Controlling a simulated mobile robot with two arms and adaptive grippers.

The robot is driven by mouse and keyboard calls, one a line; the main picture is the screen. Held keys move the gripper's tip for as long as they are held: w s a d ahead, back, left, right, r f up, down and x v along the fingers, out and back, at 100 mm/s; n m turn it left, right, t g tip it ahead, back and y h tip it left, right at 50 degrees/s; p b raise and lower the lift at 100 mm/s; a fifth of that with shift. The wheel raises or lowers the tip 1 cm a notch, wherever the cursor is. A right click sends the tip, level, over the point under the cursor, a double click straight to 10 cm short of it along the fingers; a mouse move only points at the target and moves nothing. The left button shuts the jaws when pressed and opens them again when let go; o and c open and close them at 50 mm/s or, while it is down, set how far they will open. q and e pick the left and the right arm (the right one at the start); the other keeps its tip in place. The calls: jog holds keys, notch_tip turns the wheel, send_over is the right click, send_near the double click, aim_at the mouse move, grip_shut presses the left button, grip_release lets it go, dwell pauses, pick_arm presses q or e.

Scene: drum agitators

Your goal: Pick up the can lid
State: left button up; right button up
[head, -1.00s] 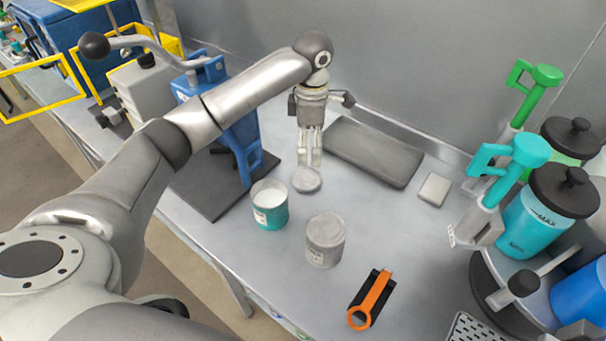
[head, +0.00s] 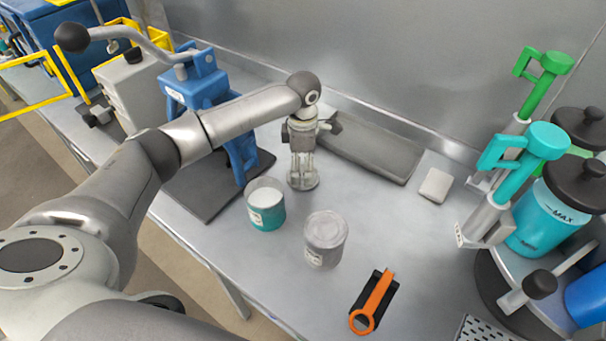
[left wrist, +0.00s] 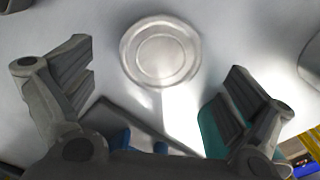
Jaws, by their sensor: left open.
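The can lid (head: 304,187) is a round, flat grey disc lying on the metal table behind the open can. My left gripper (head: 302,177) points down directly above the lid and partly hides it. In the left wrist view the lid (left wrist: 160,50) lies flat with ringed edges, between the lines of the two spread fingers but beyond their tips. The left gripper is open and holds nothing. I cannot tell whether its fingertips touch the table. My right gripper is not in view.
An open teal can (head: 265,203) with white contents and a closed grey can (head: 325,240) stand in front of the lid. A blue press (head: 200,90) is to the left. A dark flat pad (head: 370,152) lies behind right. An orange-handled tool (head: 372,300) lies near front.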

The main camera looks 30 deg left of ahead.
aim_at(303, 177)
pick_arm(q)
jog(key=shift+f, duration=1.4)
jog(key=shift+a, duration=0.1)
jog(key=shift+c, duration=0.4)
jog(key=c, duration=0.7)
jog(key=shift+r, duration=0.15)
